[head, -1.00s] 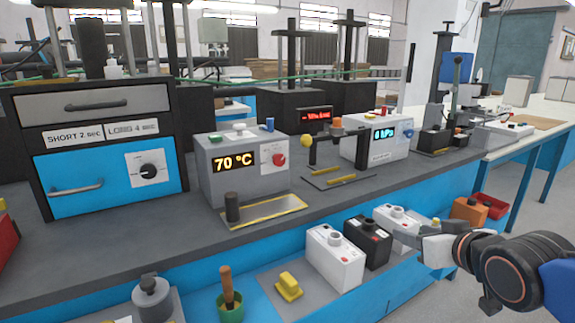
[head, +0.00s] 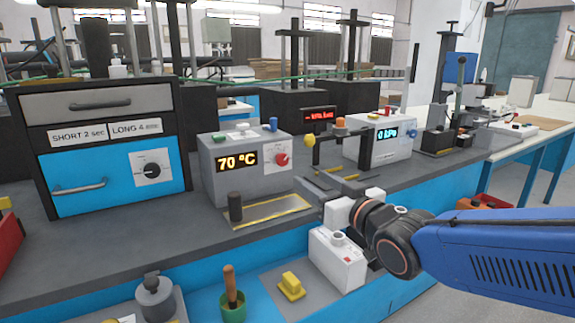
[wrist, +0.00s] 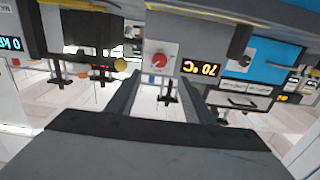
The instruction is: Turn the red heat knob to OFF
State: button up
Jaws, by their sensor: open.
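The red heat knob (head: 282,159) sits on the front of a grey heater box (head: 236,187), right of its orange display reading 70 °C (head: 236,161). In the wrist view, which appears upside down, the red knob (wrist: 160,60) is ahead, near the line between my fingers. My gripper (head: 326,197) is below and to the right of the knob in the head view, in front of the bench edge and apart from the knob. In the wrist view its two fingers (wrist: 160,98) are spread with nothing between them.
A black post stand with a yellow knob (head: 310,140) is right of the heater. A dark cylinder on a yellow-edged plate (head: 235,208) stands in front of it. White box (head: 338,262) and yellow block (head: 291,286) lie on the lower shelf. A 0 kPa unit (head: 378,140) stands farther right.

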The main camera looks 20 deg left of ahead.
aim_at(284, 162)
jog(key=x, duration=1.3)
jog(key=shift+d, duration=0.1)
jog(key=c, duration=1)
